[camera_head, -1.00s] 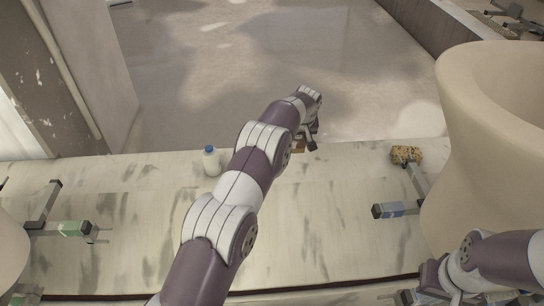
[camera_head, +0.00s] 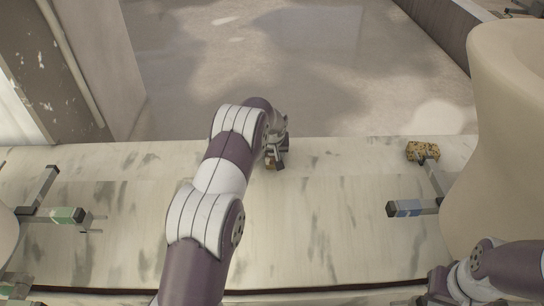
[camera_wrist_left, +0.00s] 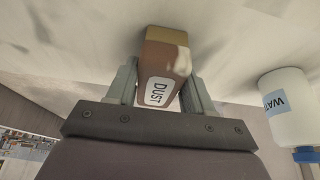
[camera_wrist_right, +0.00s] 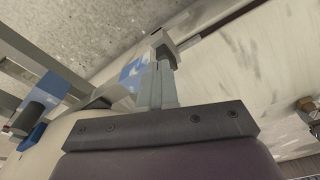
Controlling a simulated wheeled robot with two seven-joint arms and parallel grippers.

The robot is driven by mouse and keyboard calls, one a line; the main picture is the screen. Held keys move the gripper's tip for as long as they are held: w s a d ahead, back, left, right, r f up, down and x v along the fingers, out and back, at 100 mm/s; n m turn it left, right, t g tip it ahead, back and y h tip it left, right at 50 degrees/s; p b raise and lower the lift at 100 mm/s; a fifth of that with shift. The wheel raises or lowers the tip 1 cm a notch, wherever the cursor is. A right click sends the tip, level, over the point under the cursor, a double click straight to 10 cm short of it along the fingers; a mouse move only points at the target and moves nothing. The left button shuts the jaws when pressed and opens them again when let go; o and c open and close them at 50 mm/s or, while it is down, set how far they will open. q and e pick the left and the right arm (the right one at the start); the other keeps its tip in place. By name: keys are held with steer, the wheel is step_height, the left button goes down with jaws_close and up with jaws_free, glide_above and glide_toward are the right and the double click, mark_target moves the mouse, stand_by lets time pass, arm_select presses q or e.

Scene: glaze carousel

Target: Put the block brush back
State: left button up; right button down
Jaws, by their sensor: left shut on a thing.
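The block brush (camera_wrist_left: 164,62) is a brown block with a tan far end and a white label reading DUST. My left gripper (camera_wrist_left: 160,88) is shut on it, one finger on each side. In the head view my left gripper (camera_head: 277,152) is over the far edge of the pale streaked worktop (camera_head: 310,225), with part of the brush (camera_head: 270,162) showing below. I cannot tell whether the brush touches the surface. My right gripper (camera_wrist_right: 158,85) has its fingers together, with nothing seen between them; in the head view it is low at the right.
A white bottle (camera_wrist_left: 287,110) with a blue cap stands beside the left gripper. A speckled sponge (camera_head: 422,151) lies at the back right, near a blue-marked bracket (camera_head: 405,208). A green-marked bracket (camera_head: 66,215) is at left. A big beige vessel (camera_head: 500,120) blocks the right.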

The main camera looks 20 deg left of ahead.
arm_select(q)
steer(key=o, duration=1)
